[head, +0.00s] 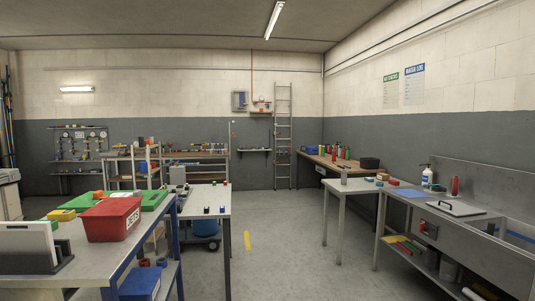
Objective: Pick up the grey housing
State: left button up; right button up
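Neither of my grippers is in view. I cannot tell for certain which thing is the grey housing. A small grey block-like object (178,175) stands at the far left part of the white-topped table (207,197), partly hidden by the nearer bench. A grey box (239,101) is fixed on the far wall.
A near-left bench (108,265) bears a red bin (110,219) and green trays. A blue drum (206,225) stands under the white-topped table. A steel sink counter (445,212) runs along the right. A ladder (282,135) leans at the back. The middle floor is clear.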

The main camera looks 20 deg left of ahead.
aim_at(343, 176)
jog(key=u, duration=0.65)
jog(key=i, duration=7.75)
jog(key=u, duration=0.15)
jog(key=i, duration=2.6)
jog(key=z, duration=1.05)
